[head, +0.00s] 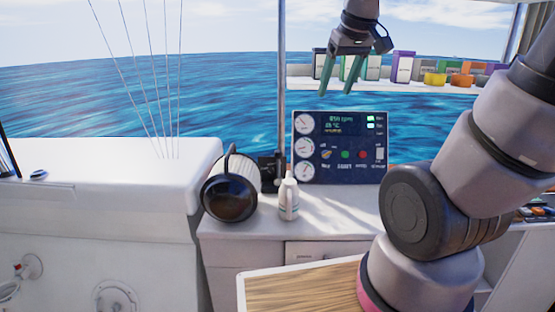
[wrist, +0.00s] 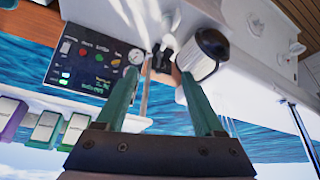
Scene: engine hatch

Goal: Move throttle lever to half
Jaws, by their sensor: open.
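A small dark fitting (head: 268,166) stands at the foot of the pole, just left of the instrument panel; it may be the throttle lever, but its setting is too small to tell. It also shows in the wrist view as a dark shape (wrist: 162,58) beyond the fingertips. The instrument panel (head: 340,147) has gauges, a screen, buttons and a pale switch on its right side. My gripper (head: 335,94) is high above the panel, pointing down, with two green fingers apart and nothing between them. Its fingers (wrist: 158,72) also show in the wrist view.
A black and white rounded object with a handle (head: 231,198) and a white bottle (head: 288,197) stand on the counter (head: 325,222). A shelf with coloured boxes (head: 403,66) is at the back right. The pole (head: 281,80) rises left of my gripper.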

